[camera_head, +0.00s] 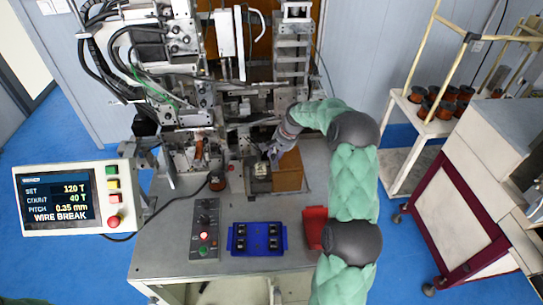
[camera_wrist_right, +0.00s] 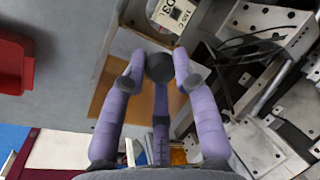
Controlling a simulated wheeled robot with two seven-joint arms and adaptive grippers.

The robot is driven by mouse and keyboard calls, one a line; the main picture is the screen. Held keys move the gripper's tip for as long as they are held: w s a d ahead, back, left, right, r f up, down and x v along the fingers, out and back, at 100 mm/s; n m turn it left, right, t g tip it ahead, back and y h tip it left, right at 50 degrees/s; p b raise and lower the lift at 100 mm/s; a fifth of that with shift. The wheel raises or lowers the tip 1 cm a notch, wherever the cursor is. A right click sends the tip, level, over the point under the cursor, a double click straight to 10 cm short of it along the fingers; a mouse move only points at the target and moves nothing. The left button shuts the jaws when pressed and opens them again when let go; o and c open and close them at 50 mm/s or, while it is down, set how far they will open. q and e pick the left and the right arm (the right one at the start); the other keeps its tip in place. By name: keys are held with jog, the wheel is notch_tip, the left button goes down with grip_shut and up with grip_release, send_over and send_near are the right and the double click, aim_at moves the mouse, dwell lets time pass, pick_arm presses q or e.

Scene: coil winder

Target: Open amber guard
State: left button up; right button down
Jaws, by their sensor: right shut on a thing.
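The amber guard (camera_head: 288,172) is an orange-brown panel on the machine bench, right of centre in the head view. It also shows behind my fingers in the right wrist view (camera_wrist_right: 112,104). My right gripper (camera_head: 275,152) is at the guard's upper left edge. In the wrist view its purple fingers (camera_wrist_right: 160,72) are closed around a dark round knob (camera_wrist_right: 159,66). How the knob joins the guard is hidden by the fingers. My left gripper is not in view.
A display panel (camera_head: 70,197) reading WIRE BREAK stands at left. A control box (camera_head: 205,230), a blue tray (camera_head: 257,239) and a red bin (camera_head: 314,228) are on the bench front. The winder's metal mechanism (camera_head: 185,60) rises behind. A spool cart (camera_head: 408,150) stands right.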

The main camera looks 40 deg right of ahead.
jog(key=c, duration=1)
grip_release()
jog(key=shift+s+f, duration=0.1)
jog(key=shift+o, duration=0.2)
jog(key=shift+r, duration=0.3)
jog(key=v, duration=1.1)
jog(key=shift+r, duration=0.2)
jog(key=shift+s, duration=0.15)
